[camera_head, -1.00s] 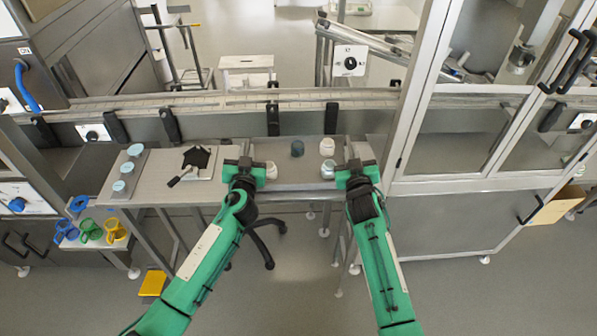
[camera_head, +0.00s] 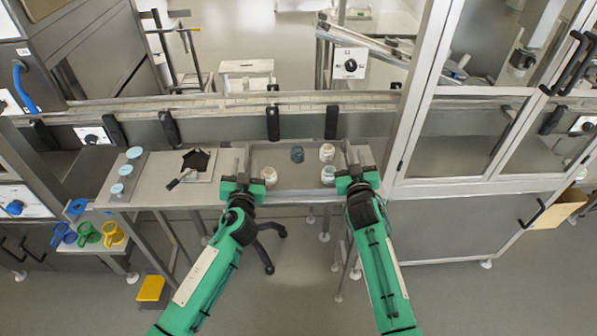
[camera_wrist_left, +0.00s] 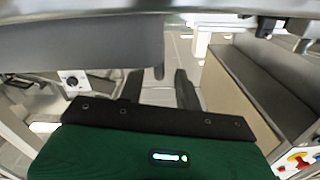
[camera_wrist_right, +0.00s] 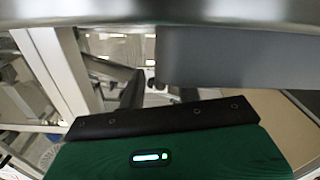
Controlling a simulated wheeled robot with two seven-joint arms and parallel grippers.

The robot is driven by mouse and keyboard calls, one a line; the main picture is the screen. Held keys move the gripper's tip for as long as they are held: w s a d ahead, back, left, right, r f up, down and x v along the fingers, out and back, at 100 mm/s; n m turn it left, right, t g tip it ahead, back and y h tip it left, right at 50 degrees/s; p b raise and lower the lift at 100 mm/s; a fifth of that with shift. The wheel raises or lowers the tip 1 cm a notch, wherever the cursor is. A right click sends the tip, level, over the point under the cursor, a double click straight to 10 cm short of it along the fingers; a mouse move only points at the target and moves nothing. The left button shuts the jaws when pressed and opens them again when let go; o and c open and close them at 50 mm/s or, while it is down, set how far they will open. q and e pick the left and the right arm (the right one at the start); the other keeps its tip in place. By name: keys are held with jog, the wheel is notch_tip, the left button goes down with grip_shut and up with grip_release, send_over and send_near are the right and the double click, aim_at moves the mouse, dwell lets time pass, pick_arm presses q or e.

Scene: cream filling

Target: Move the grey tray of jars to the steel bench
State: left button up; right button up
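The grey tray (camera_head: 298,173) is at the right part of the steel work surface, between my two grippers. It holds a dark teal jar (camera_head: 297,154) and white jars at the back right (camera_head: 326,151), front right (camera_head: 328,175) and front left (camera_head: 269,175). My left gripper (camera_head: 241,168) is at the tray's left side and my right gripper (camera_head: 356,160) at its right side. Both appear shut on the tray's side walls, though the fingertips are partly hidden. The tray's grey side fills the upper left of the left wrist view (camera_wrist_left: 80,50) and the upper right of the right wrist view (camera_wrist_right: 235,60).
Left on the steel surface (camera_head: 150,190) are a strip of pale-lidded jars (camera_head: 122,170) and a plate with a black star-shaped opening (camera_head: 198,163). A conveyor (camera_head: 220,105) runs behind. A glass-doored cabinet (camera_head: 470,130) stands close right. Coloured mugs (camera_head: 88,233) stand lower left.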

jog(key=shift+s, duration=0.1)
pick_arm(q)
jog(key=s, duration=0.8)
jog(key=shift+d, duration=0.25)
pick_arm(e)
jog(key=s, duration=1.1)
jog(key=shift+s+d, duration=0.4)
pick_arm(q)
jog(key=shift+s, duration=0.15)
